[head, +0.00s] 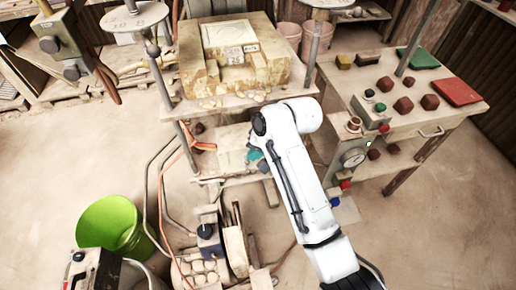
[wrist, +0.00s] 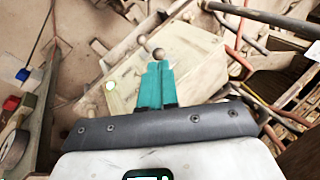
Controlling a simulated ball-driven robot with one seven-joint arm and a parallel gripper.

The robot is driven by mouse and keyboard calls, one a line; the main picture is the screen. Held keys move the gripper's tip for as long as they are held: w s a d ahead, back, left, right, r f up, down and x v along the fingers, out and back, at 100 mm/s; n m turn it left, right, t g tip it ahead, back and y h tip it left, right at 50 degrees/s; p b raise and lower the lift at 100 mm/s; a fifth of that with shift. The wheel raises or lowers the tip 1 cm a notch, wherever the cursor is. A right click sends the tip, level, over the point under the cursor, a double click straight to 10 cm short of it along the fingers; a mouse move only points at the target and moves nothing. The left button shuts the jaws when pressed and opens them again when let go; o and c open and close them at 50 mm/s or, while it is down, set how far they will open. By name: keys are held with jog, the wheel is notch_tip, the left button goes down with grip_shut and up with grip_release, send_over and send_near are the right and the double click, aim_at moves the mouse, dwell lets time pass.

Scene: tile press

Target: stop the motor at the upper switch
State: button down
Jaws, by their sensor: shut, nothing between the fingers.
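My gripper (wrist: 157,72) shows in the wrist view as two teal fingers pressed together, with nothing between them. In the head view only a bit of teal (head: 255,154) shows beside my white arm. Two small ball knobs, a grey-brown one (wrist: 158,53) and a pale one (wrist: 141,54), appear at the fingertips. I cannot tell whether the fingers touch either, or which is the upper switch. In the head view the pale box (head: 232,143) sits below the press, partly hidden by my arm.
The press table (head: 225,101) with its clay mould stands above. A green bucket (head: 111,224) and hoses lie at left. Loose cables hang near the box. Floor at lower right is clear.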

jog(key=shift+s+d+f+t, duration=0.1)
jog(key=shift+s+f+t, duration=0.2)
jog(key=shift+t, duration=0.3)
dwell(0.5)
jog(key=t+y+b, duration=0.1)
jog(key=s+f+n+t+b, duration=0.1)
jog(key=t+b, duration=0.1)
jog(key=f+t+y+b, duration=0.1)
jog(key=t, duration=0.1)
jog(key=shift+s+d+f+n+y, duration=0.2)
jog(key=shift+s+d+n+y, duration=0.1)
jog(key=shift+s, duration=0.1)
jog(key=shift+r+p, duration=0.6)
jog(key=shift+r, duration=0.15)
